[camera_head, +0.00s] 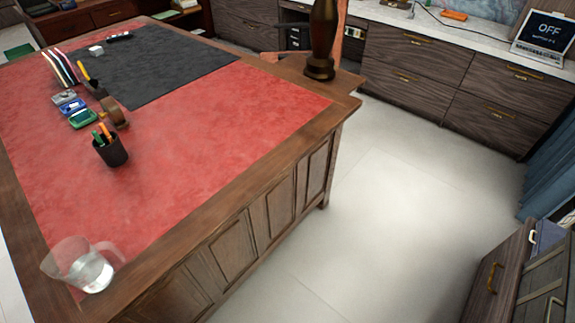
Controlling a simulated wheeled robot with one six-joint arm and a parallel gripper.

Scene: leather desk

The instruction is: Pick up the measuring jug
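The measuring jug (77,258) is clear and see-through. It stands at the near left corner of the desk, on the red leather close to the wooden edge. My gripper is not in view, and nothing is seen touching the jug.
The wooden desk (238,223) has a red leather top with a dark mat (165,62). A black pen cup (112,153), a tape dispenser (115,112) and small boxes (72,107) stand farther back. A dark vase-like object (322,40) stands at the right corner. Pale floor (400,210) is clear.

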